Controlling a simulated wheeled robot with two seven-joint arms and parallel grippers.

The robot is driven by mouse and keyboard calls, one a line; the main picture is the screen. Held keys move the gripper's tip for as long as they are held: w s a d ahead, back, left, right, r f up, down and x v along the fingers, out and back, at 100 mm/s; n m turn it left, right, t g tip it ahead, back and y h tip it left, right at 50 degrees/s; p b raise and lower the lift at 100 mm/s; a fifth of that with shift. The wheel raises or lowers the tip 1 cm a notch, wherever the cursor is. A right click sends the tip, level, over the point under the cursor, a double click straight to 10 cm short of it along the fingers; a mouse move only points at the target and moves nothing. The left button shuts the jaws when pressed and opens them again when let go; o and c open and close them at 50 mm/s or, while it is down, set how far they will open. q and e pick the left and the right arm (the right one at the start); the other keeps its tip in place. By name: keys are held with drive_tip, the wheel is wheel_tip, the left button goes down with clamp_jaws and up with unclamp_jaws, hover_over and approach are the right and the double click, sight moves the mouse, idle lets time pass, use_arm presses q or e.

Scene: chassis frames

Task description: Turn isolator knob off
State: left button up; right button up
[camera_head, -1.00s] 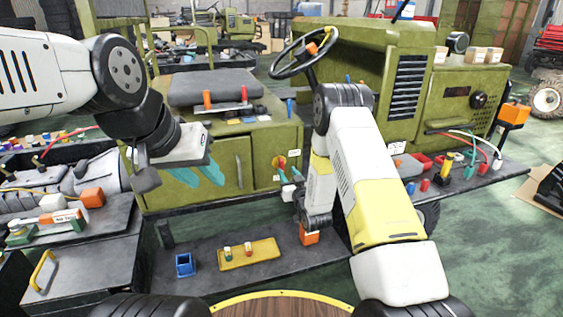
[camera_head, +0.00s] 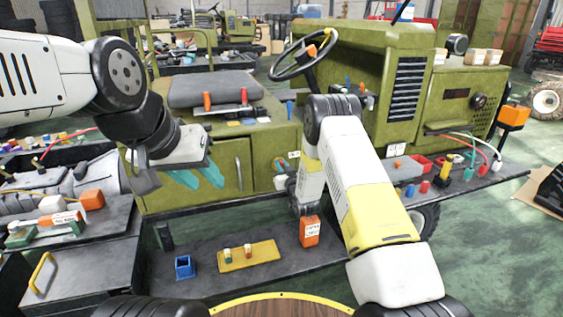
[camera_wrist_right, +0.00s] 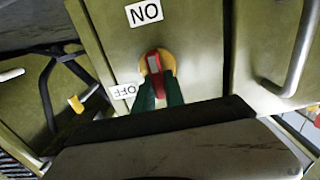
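The isolator knob (camera_wrist_right: 154,63) is a red handle on a yellow round base, set on the green cabinet front. In the right wrist view an ON label (camera_wrist_right: 144,12) is above it and an OFF label (camera_wrist_right: 124,91) is at its lower left, both upside down. My right gripper (camera_wrist_right: 160,86) has its green fingers on either side of the red handle, seemingly closed on it. The handle runs roughly up and down in that view. In the head view the knob (camera_head: 280,164) is small, beside my right wrist. My left gripper (camera_head: 197,178) hangs open and empty at the left.
A metal door handle (camera_wrist_right: 295,60) is right of the knob in the wrist view. Below the cabinet, a dark shelf (camera_head: 215,275) holds a yellow tray (camera_head: 262,258), a blue holder (camera_head: 184,267) and an orange box (camera_head: 309,232). The steering wheel (camera_head: 303,53) rises above.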

clamp_jaws()
drive_tip(key=shift+n, duration=0.3)
drive_tip(key=n, duration=0.3)
drive_tip(key=shift+s+a+f+n, duration=0.1)
drive_tip(key=shift+a+f+n, duration=0.05)
drive_tip(key=shift+a+n, duration=0.15)
drive_tip(key=shift+s+a+f+n, duration=0.1)
drive_tip(key=shift+f+n, duration=0.15)
drive_tip(key=shift+n, duration=2)
drive_tip(key=shift+a+f+n, duration=0.15)
drive_tip(key=shift+f+n, duration=0.1)
drive_tip(key=shift+n, duration=2.05)
drive_tip(key=shift+s+a+f+n, duration=0.1)
drive_tip(key=shift+f+n, duration=0.15)
drive_tip(key=shift+n, duration=2)
drive_tip(key=o, duration=0.7)
unclamp_jaws()
